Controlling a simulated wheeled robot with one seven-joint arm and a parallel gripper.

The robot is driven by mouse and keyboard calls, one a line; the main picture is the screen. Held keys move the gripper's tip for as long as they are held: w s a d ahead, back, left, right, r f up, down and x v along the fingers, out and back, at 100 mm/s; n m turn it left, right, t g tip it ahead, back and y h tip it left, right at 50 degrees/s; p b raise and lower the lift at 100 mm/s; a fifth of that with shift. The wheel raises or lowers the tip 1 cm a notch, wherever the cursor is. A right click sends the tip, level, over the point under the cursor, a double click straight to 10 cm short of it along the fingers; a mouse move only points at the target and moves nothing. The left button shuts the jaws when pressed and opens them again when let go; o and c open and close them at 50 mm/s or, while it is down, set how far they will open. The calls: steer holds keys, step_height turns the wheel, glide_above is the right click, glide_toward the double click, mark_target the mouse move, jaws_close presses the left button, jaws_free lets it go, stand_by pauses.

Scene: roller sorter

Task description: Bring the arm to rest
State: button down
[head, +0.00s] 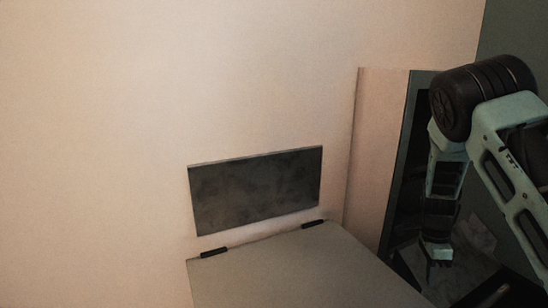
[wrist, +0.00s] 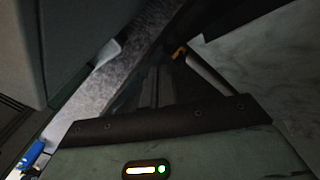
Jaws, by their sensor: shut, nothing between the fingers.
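My arm (head: 505,150) is on the right side of the head view, bent at a dark elbow joint and reaching downward. My gripper shows in the wrist view (wrist: 168,75), with its dark fingers close together, shut and empty. In the head view the lower end of the arm is dim and small, and the fingertips cannot be made out there.
A pale wall (head: 100,130) fills the left of the head view, with a dark rectangular panel (head: 255,188) on it. A grey hinged surface (head: 300,270) lies below. A dark-framed opening (head: 402,180) stands beside the arm. Grey surfaces lie close around the gripper in the wrist view.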

steer(key=s+a+r+n+t, duration=0.5)
steer(key=s+a+r+n, duration=1)
steer(key=n, duration=0.7)
steer(key=s+a+r+n+g+y, duration=0.1)
steer(key=s+a+r+n, duration=0.1)
steer(key=s+a+n, duration=0.5)
steer(key=s+a+r+n+g, duration=0.15)
steer(key=s+a, duration=0.35)
steer(key=a, duration=0.5)
step_height(320, 180, up, 23)
steer(key=p, duration=2.3)
steer(key=shift+m, duration=0.45)
steer(key=shift+w+d+r, duration=0.1)
